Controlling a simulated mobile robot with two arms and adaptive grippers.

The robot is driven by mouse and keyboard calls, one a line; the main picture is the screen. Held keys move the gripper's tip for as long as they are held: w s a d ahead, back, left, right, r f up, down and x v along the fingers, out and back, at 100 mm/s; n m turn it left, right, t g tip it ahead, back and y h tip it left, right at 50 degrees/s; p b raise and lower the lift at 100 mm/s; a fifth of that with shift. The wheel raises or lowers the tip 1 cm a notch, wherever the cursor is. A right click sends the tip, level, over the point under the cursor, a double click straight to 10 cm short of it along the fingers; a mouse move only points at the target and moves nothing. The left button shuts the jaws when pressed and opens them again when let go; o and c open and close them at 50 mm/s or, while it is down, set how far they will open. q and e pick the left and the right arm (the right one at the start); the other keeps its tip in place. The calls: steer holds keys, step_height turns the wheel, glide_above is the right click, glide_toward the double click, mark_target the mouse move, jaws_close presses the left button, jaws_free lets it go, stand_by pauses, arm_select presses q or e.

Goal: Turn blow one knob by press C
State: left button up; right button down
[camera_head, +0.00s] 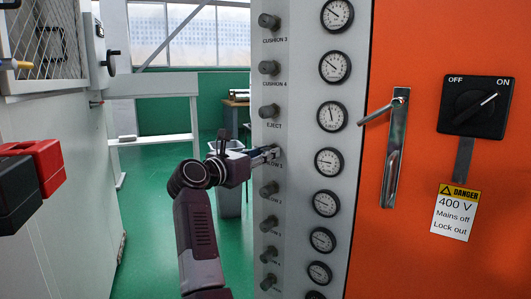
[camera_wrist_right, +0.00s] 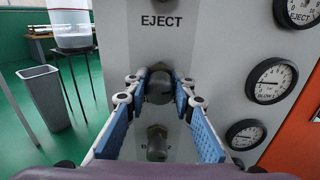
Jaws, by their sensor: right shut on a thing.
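The grey control panel (camera_head: 295,100) carries a column of dark knobs with a column of round gauges to their right. My right gripper (camera_head: 275,152) reaches in from the left at the knob below EJECT, where a partly covered label reads BLOW 1. In the right wrist view, this dark round knob (camera_wrist_right: 158,86) sits between the blue-padded fingers of my right gripper (camera_wrist_right: 160,84), which is shut on it. In the head view the gripper hides this knob. The BLOW 1 gauge (camera_head: 328,162) is to its right. My left gripper is not in view.
The EJECT knob (camera_head: 269,111) is just above, and another knob (camera_head: 269,188) is just below. An orange cabinet (camera_head: 430,60) with a metal handle (camera_head: 395,150) and OFF/ON switch (camera_head: 477,107) stands at right. Red and black boxes (camera_head: 45,165) stick out at left.

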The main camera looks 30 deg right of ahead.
mark_target(263, 116)
steer(key=c, duration=1.8)
jaws_free()
steer(key=shift+o, duration=0.9)
step_height(263, 116, up, 10)
steer(key=shift+f, duration=0.1)
